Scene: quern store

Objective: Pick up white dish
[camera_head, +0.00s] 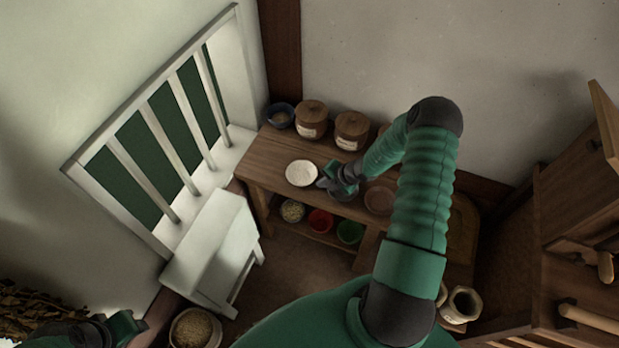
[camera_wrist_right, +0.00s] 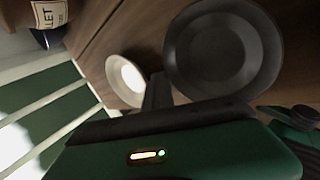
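The white dish (camera_head: 301,173) is a round, shallow, pale dish lying on the wooden bench top near its left end. It also shows in the right wrist view (camera_wrist_right: 127,80), tilted by the camera angle and partly covered by a dark finger. My right gripper (camera_head: 326,183) is just right of the white dish, close to its rim; I cannot tell whether it touches. No dish is seen held in it, and its finger opening is not clear. My left gripper (camera_head: 122,326) is low at the left, far from the dish, and its fingers are hard to make out.
A dark grey dish (camera_wrist_right: 222,47) is beside the white one, under my right gripper. Behind stand a blue bowl (camera_head: 279,115) and lidded brown jars (camera_head: 311,118). A brown dish (camera_head: 380,199) lies to the right. A white stool (camera_head: 212,245) is at left.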

